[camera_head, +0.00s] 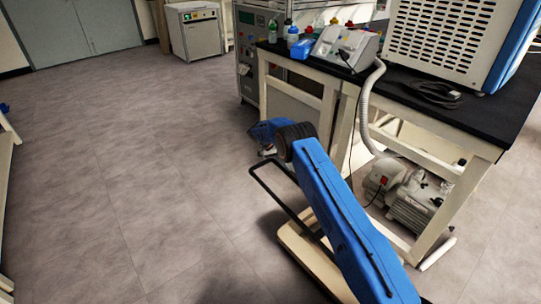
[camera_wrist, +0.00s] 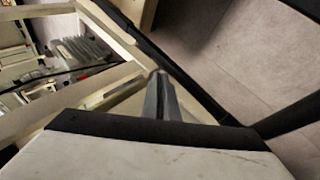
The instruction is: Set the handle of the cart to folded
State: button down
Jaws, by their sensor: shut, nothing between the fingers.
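The cart has a beige platform (camera_head: 318,268) on the floor, partly hidden by my blue arm. Its black tube handle (camera_head: 283,207) slants up and to the left from the platform in the head view. I cannot tell its exact angle. My gripper (camera_head: 268,151) is small there, beyond the handle's top bar, near the bench leg. In the wrist view my gripper (camera_wrist: 160,74) is shut and empty, with its grey fingers together. The black handle tube (camera_wrist: 195,90) runs diagonally close beside the fingertips. Whether they touch is unclear.
A bench with a black top (camera_head: 415,98) and cream legs stands close on the right. A pump (camera_head: 412,205) sits under it. A grey hose (camera_head: 366,110) hangs from the bench. The floor (camera_head: 130,170) on the left is wide and clear.

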jog(key=w+a+r, duration=0.4)
jog(key=a+r, duration=0.2)
jog(key=a, duration=0.1)
jog(key=shift+a, duration=0.25)
dwell(0.5)
